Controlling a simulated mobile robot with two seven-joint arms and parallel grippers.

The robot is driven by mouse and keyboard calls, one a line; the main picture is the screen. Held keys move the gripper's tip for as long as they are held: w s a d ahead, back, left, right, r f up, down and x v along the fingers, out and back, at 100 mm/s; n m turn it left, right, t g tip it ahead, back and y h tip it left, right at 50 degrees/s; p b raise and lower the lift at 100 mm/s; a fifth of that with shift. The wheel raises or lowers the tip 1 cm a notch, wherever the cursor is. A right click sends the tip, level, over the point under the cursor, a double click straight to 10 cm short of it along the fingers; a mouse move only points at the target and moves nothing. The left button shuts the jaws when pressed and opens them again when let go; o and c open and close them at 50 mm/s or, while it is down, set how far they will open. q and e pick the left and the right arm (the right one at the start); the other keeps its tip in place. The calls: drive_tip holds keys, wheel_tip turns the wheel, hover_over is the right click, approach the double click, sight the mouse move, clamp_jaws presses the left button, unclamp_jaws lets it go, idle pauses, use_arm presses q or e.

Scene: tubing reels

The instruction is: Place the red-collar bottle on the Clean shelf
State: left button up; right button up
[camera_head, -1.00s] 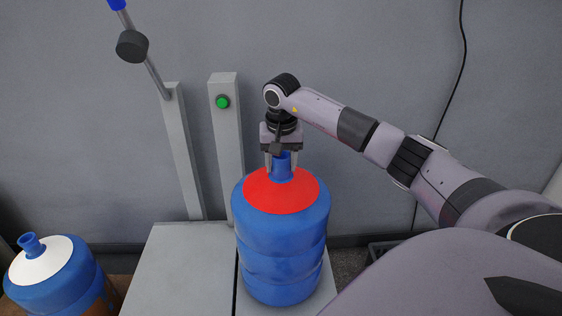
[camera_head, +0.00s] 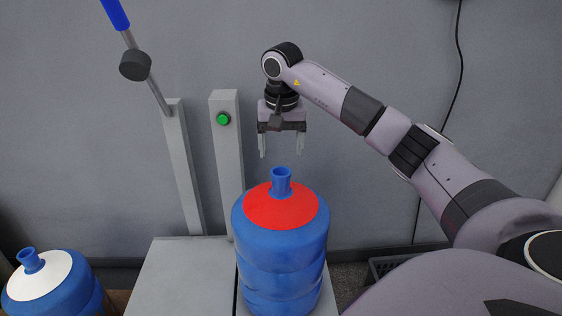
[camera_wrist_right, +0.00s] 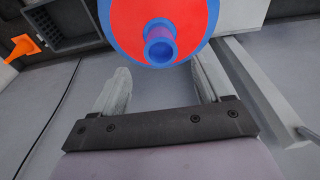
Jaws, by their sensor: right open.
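The red-collar bottle (camera_head: 281,250) is a big blue bottle with a red collar around its neck. It stands upright on a grey surface (camera_head: 185,275) in the head view. My right gripper (camera_head: 281,152) is open and empty, a little above the bottle's neck and apart from it. In the right wrist view the bottle's neck (camera_wrist_right: 160,42) and red collar show beyond the open fingers (camera_wrist_right: 162,88). My left gripper is not in view. No shelf marked Clean can be made out.
A white-collar blue bottle (camera_head: 48,280) stands at the lower left. A post with a green button (camera_head: 223,118) and a lever with a blue handle (camera_head: 116,14) stand behind. A dark crate (camera_head: 392,264) is at right; an orange cone (camera_wrist_right: 22,46) shows in the wrist view.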

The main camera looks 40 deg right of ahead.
drive_tip(key=shift+s+a+r, duration=0.1)
drive_tip(key=shift+a+r, duration=0.1)
drive_tip(key=shift+r, duration=0.65)
drive_tip(key=a+f+m+y, duration=0.1)
drive_tip(key=a+f+y, duration=0.35)
drive_tip(key=a, duration=0.55)
drive_tip(key=a+f+m+y, duration=0.1)
drive_tip(key=a+f+y, duration=0.4)
drive_tip(key=a, duration=0.5)
drive_tip(key=s+a+m+t+y, duration=0.3)
drive_tip(key=a+m+y, duration=0.3)
drive_tip(key=m, duration=0.4)
drive_tip(key=s+a+m+t+y, duration=0.2)
drive_tip(key=a+m+t+y, duration=0.15)
drive_tip(key=a+m, duration=0.55)
drive_tip(key=s+d+f+m+t+h, duration=0.2)
drive_tip(key=d+f+m+t+h, duration=0.3)
drive_tip(key=m, duration=0.9)
drive_tip(key=s+d+f+m+t+h, duration=0.3)
drive_tip(key=f+m+h, duration=0.4)
drive_tip(key=m, duration=0.8)
drive_tip(key=s+d+f+m+g+h, duration=0.3)
drive_tip(key=s+f+m+g, duration=0.2)
drive_tip(key=s+f+m, duration=0.5)
drive_tip(key=shift+s+f+m, duration=0.4)
drive_tip(key=shift+f+m, duration=0.3)
drive_tip(key=shift+m, duration=0.2)
